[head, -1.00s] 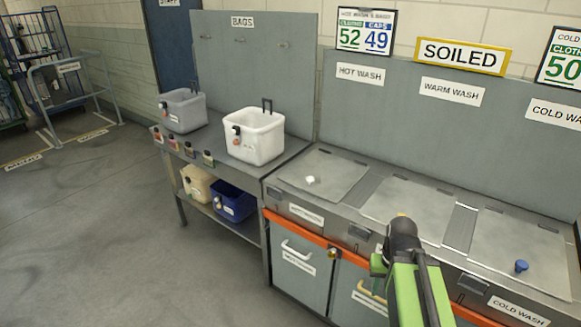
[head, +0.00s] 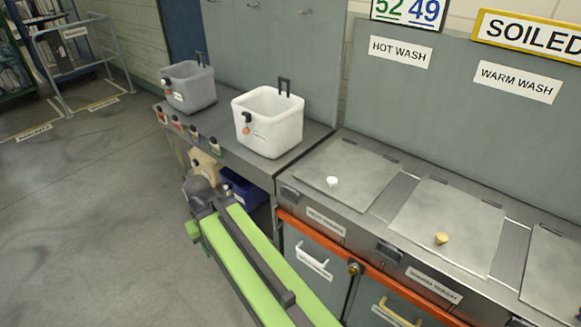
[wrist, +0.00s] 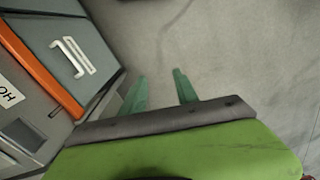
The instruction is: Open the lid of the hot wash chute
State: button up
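The hot wash lid (head: 362,172) is a flat grey plate with a white knob (head: 332,181). It lies shut on the counter, leftmost of the lids, below the HOT WASH sign (head: 401,51). My green arm reaches up the lower middle of the head view, left of and in front of the chute. My gripper (wrist: 160,88) shows two green fingers apart, with nothing between them, above bare floor in the wrist view. My fingers cannot be made out clearly in the head view. The gripper is well apart from the lid and its knob.
The warm wash lid (head: 448,225) with a yellow knob lies to the right. A white bin (head: 268,125) and a grey bin (head: 190,90) stand on the left bench. An orange rail (head: 330,240) and a cupboard with a white handle (head: 313,262) front the counter. Open floor lies left.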

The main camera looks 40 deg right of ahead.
jog(key=shift+w+a+f, duration=0.15)
jog(key=shift+w, duration=0.25)
jog(key=shift+o, duration=1.1)
jog(key=shift+s+r, duration=0.15)
jog(key=shift+r, duration=0.05)
jog(key=shift+o, duration=0.9)
jog(key=w+d+r+p, duration=0.1)
jog(key=d+r+p, duration=0.3)
jog(key=d, duration=0.1)
jog(key=shift+d+t, duration=0.3)
notch_tip(320, 180, up, 18)
jog(key=m+t+p, duration=0.2)
jog(key=t+p, duration=0.2)
jog(key=p, duration=1.2)
send_over(332, 179)
jog(key=s+a, duration=0.1)
jog(key=s, duration=0.6)
jog(key=shift+h, duration=0.3)
jog(key=b+x, duration=0.5)
jog(key=x, duration=0.1)
jog(key=b+x, duration=1.1)
jog(key=x, duration=0.1)
jog(key=shift+s+f, duration=0.1)
jog(key=shift+s, duration=0.2)
grip_shut()
